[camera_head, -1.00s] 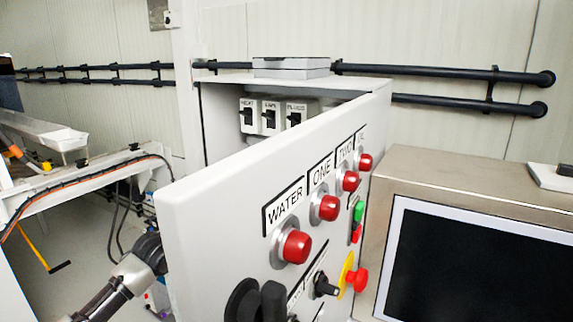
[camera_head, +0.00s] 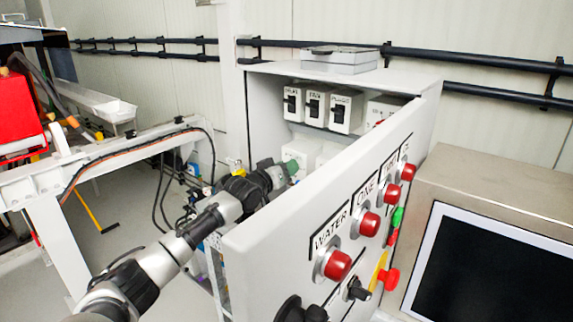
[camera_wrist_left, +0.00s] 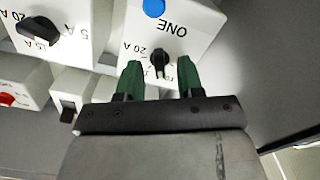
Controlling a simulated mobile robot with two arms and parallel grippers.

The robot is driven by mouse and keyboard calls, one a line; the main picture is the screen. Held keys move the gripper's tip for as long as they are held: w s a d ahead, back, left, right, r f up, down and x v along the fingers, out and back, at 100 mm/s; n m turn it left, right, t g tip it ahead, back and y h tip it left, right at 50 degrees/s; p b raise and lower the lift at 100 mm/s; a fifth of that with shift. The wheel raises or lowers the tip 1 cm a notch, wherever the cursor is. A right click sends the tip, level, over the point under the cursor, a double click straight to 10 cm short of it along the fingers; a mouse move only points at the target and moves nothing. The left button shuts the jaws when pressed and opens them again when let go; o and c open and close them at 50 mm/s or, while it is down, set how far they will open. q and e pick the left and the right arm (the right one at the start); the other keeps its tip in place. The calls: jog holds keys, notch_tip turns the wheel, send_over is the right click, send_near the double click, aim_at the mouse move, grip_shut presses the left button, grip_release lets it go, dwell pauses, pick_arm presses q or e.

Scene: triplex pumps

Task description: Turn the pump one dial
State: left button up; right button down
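The pump one dial (camera_wrist_left: 160,62) is a small black knob on a white box labelled ONE (camera_wrist_left: 172,28), with a blue button above the label. The label reads upside down in the left wrist view. My left gripper (camera_wrist_left: 160,78) is open, its two green fingers apart. The dial shows in the gap between the fingertips; I cannot tell how deep it sits between them. In the head view my left gripper (camera_head: 290,165) reaches into the open cabinet (camera_head: 262,105), behind its door. The dial cannot be made out there. My right gripper is not in view.
The open cabinet door (camera_head: 290,225) carries red buttons and runs close along my left arm. Other white boxes with dials, one marked 5 A (camera_wrist_left: 40,30), surround the ONE box. A screen (camera_head: 490,265) stands at right. Floor at left is partly free.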

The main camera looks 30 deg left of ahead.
pick_arm(q)
jog(key=shift+w, duration=0.2)
grip_shut()
jog(key=shift+m, duration=0.3)
jog(key=m, duration=0.9)
jog(key=shift+d, duration=0.1)
dwell(0.6)
